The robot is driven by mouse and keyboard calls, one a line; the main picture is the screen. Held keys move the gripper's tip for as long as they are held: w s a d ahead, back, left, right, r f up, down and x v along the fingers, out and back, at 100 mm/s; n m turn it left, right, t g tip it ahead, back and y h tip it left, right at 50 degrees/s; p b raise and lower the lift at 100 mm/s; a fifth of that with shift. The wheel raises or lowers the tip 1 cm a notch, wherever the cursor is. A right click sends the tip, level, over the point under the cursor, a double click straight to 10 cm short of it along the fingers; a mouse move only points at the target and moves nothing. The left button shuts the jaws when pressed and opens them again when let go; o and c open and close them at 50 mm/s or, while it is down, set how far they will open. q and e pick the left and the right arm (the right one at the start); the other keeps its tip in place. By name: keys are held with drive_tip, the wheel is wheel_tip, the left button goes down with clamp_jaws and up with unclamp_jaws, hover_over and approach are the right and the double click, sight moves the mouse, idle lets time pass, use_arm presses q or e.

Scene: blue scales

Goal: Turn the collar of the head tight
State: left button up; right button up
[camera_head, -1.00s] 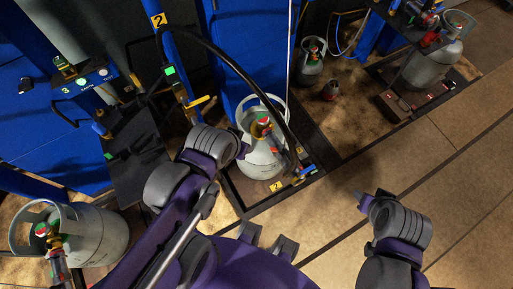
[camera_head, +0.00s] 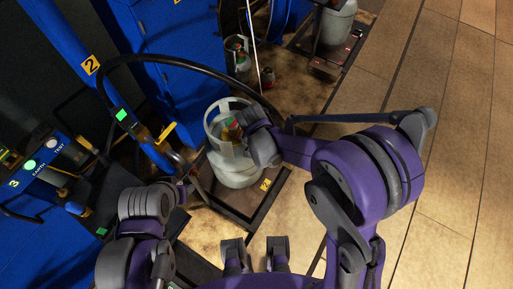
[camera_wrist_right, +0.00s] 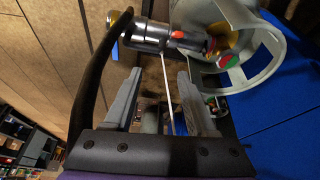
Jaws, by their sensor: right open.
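The grey gas cylinder (camera_head: 236,175) stands upright on the station 2 platform, with a guard ring around its valve. In the right wrist view, the silver filling head (camera_wrist_right: 150,36) with a red part lies against the valve inside the guard ring (camera_wrist_right: 262,68). The collar is at its valve end, but its tightness cannot be told. My right gripper (camera_wrist_right: 160,95) is open and empty, its fingers pointing toward the head and apart from it. In the head view its wrist covers part of the valve. My left gripper (camera_head: 186,186) is left of the cylinder; its jaws are unclear.
A black hose (camera_head: 180,60) arches from the blue station 2 post over to the cylinder. The black platform frame (camera_head: 262,212) surrounds the cylinder. A smaller cylinder (camera_head: 240,62) stands behind. Station 3's panel (camera_head: 35,168) is at left. Tiled floor at right is clear.

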drive_tip(key=shift+m+h, duration=0.4)
drive_tip(key=shift+m, duration=0.3)
drive_tip(key=w+f, duration=0.1)
drive_tip(key=f, duration=0.5)
drive_tip(key=w+a+f, duration=0.1)
drive_tip(key=w+f, duration=0.1)
drive_tip(key=f, duration=0.4)
drive_tip(key=w+f+b, duration=0.1)
drive_tip(key=w+f, duration=0.1)
drive_tip(key=f, duration=0.4)
drive_tip(key=shift+a, duration=0.35)
drive_tip(key=shift+c, duration=0.2)
clamp_jaws()
drive_tip(key=shift+w, duration=0.1)
